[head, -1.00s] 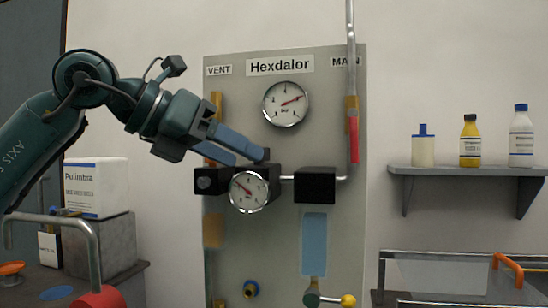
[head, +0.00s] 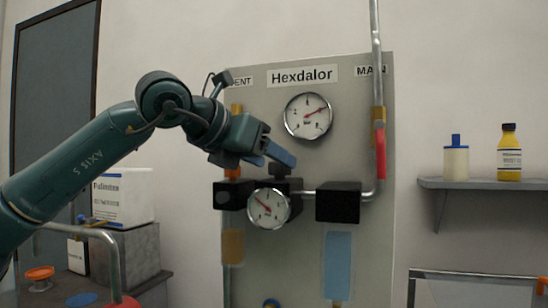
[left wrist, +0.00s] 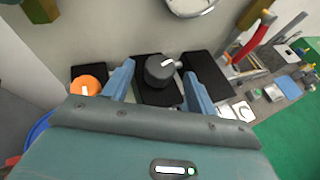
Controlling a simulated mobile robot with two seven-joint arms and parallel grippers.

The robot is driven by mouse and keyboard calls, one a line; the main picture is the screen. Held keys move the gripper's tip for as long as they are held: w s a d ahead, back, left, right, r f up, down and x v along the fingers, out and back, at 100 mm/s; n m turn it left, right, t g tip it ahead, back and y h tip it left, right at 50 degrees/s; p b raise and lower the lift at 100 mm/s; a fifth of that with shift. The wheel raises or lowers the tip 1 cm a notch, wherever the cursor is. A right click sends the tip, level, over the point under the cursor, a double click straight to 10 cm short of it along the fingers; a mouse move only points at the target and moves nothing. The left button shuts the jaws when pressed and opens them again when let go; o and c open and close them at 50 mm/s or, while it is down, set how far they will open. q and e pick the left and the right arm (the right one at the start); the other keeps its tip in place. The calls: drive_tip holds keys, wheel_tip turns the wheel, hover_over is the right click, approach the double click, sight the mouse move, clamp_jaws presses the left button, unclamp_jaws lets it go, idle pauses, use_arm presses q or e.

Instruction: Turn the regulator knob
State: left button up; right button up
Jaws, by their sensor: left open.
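The regulator knob (left wrist: 160,71) is a dark round cap with a white mark, on top of a black block on the panel. In the left wrist view it lies between the two blue fingers of my left gripper (left wrist: 157,88), which is open. In the head view my left gripper (head: 268,157) is at the regulator block, and its fingers partly hide the knob (head: 285,170). Whether a finger touches the knob I cannot tell. A small gauge (head: 268,207) sits on the front of the regulator. My right gripper is not in view.
The grey Hexdalor panel (head: 370,90) carries a large gauge (head: 308,116), a red-handled valve lever (head: 381,155) on the main pipe, and a black block (head: 338,202). An orange knob (left wrist: 86,86) is left of the fingers. A shelf (head: 480,184) with bottles stands right.

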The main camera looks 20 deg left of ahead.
use_arm(q)
drive_tip(key=shift+x, duration=1)
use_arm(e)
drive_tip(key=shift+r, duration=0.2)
use_arm(q)
drive_tip(key=c, duration=1)
drive_tip(key=b, duration=0.1)
drive_tip(key=n+y+b, duration=0.1)
drive_tip(key=b, duration=0.1)
drive_tip(key=shift+s+d+f+t, duration=0.1)
drive_tip(key=shift+d+f+t, duration=0.1)
drive_tip(key=shift+f+t, duration=0.15)
drive_tip(key=shift+d+r+n+t+y+b, duration=0.1)
drive_tip(key=shift+n+t+y+b, duration=0.1)
drive_tip(key=shift+n+y+b, duration=0.35)
drive_tip(key=shift+r+n+t+y+b, duration=0.15)
drive_tip(key=shift+n+y+b, duration=0.25)
drive_tip(key=shift+y, duration=0.25)
drive_tip(key=shift+r+n+y, duration=0.15)
drive_tip(key=shift+n+y, duration=0.35)
drive_tip(key=shift+n, duration=0.05)
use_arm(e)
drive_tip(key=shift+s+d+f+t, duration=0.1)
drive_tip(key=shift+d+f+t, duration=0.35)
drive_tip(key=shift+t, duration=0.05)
